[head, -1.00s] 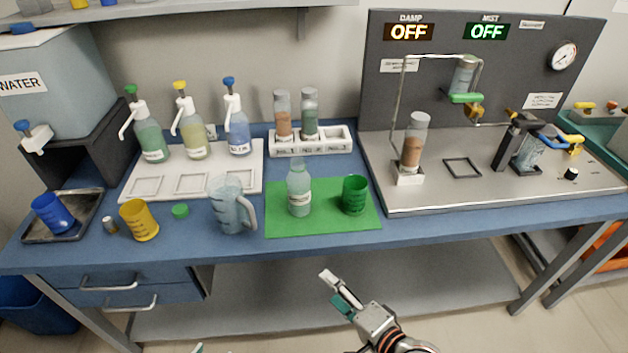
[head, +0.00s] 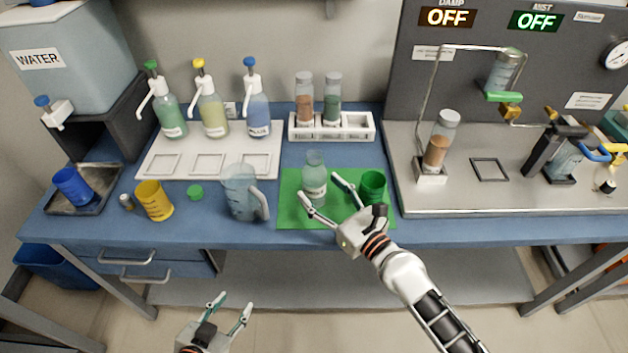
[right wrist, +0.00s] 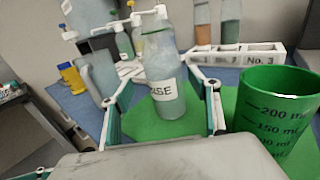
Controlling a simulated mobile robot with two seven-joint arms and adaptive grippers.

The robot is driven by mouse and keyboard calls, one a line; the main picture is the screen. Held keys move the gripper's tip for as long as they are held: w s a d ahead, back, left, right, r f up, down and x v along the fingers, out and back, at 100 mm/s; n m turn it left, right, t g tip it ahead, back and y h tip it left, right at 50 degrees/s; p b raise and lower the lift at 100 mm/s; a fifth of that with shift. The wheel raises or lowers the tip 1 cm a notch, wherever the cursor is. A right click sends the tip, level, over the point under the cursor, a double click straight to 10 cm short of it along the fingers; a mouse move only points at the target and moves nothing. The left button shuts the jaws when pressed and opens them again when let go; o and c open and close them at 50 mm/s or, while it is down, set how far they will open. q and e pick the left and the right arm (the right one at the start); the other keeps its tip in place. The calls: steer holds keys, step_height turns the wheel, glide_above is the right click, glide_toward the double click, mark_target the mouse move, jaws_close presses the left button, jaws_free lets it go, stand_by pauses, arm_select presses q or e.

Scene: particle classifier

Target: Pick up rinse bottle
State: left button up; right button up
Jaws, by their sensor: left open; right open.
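The rinse bottle (head: 314,182), a pale translucent bottle with a white label, stands upright on the green mat (head: 292,215). It also shows in the right wrist view (right wrist: 164,72), where its label is partly readable and it stands between my right gripper's two fingers. My right gripper (head: 320,188) is open, with one finger on each side of the bottle. I see no clear contact between fingers and bottle. My left gripper (head: 235,300) is open and empty, low in front of the bench, away from the bottle.
A green cup (head: 372,186) stands close to the right of my right gripper, on the mat. A clear jug (head: 240,192) stands left of the mat. Pump bottles (head: 212,112) and a vial rack (head: 352,128) are behind. A machine platform (head: 460,200) lies right.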

mark_target(322, 187)
steer(key=x, duration=0.3)
steer(key=shift+w+d+r, duration=0.1)
steer(key=shift+w+d, duration=0.05)
steer(key=shift+w, duration=0.3)
steer(key=shift+w+a, duration=0.25)
steer(key=shift+w, duration=0.15)
steer(key=c, duration=1.5)
arm_select(q)
steer(key=shift+w+r, duration=0.15)
steer(key=shift+w, duration=0.2)
steer(key=shift+s+a, duration=0.1)
steer(key=shift+s, duration=0.1)
arm_select(e)
steer(key=shift+r, duration=0.3)
